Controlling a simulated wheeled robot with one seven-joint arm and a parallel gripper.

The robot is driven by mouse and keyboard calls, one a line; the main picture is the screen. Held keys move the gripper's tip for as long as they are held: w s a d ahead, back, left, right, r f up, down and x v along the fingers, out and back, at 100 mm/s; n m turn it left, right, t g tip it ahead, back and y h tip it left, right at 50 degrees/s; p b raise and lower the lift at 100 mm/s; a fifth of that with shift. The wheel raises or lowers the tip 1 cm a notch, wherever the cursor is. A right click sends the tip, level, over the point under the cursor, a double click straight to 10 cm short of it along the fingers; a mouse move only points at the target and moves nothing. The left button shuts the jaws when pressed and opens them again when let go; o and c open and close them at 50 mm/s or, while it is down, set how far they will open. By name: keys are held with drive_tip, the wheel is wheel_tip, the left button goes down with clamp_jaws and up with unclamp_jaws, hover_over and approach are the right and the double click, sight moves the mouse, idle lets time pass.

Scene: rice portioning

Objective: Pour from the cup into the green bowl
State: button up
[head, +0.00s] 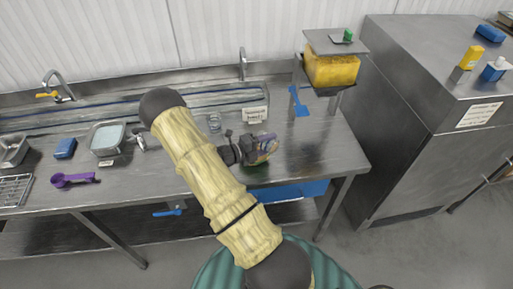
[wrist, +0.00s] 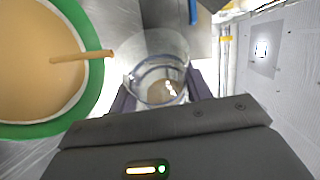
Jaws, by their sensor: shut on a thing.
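My gripper (wrist: 157,92) is shut on a clear cup (wrist: 172,47), with a finger on each side of it. A little brownish stuff shows low in the cup. The green bowl (wrist: 94,82) is at the left in the wrist view, beside the cup and apart from it in the picture. Its inside looks tan, and a thin tan stick crosses its rim. In the head view my gripper (head: 262,149) is over the front of the steel counter. Only a bit of green shows below it there, and the cup is hard to make out.
A small clear glass (head: 214,122) stands behind my arm on the counter (head: 120,185). A yellow-filled dispenser (head: 333,70) stands at the back right with a blue scoop (head: 298,103) beside it. A metal pan (head: 106,138) and a purple scoop (head: 74,180) lie left.

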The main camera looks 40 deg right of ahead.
drive_tip(key=shift+w+a, duration=0.3)
drive_tip(key=shift+w, duration=0.1)
drive_tip(key=shift+s+d+f+m+b, duration=0.2)
drive_tip(key=shift+s+f+m+b, duration=0.25)
drive_tip(key=shift+b, duration=0.35)
drive_tip(key=shift+f+m+y+b, duration=0.25)
drive_tip(key=shift+y+b, duration=0.15)
drive_tip(key=shift+b, duration=0.25)
drive_tip(key=shift+s+f+m+t+b, duration=0.2)
drive_tip(key=shift+s+m+t+b, duration=0.4)
drive_tip(key=shift+b, duration=0.25)
drive_tip(key=shift+s+r, duration=0.1)
drive_tip(key=shift+r, duration=0.15)
drive_tip(key=shift+f, duration=0.1)
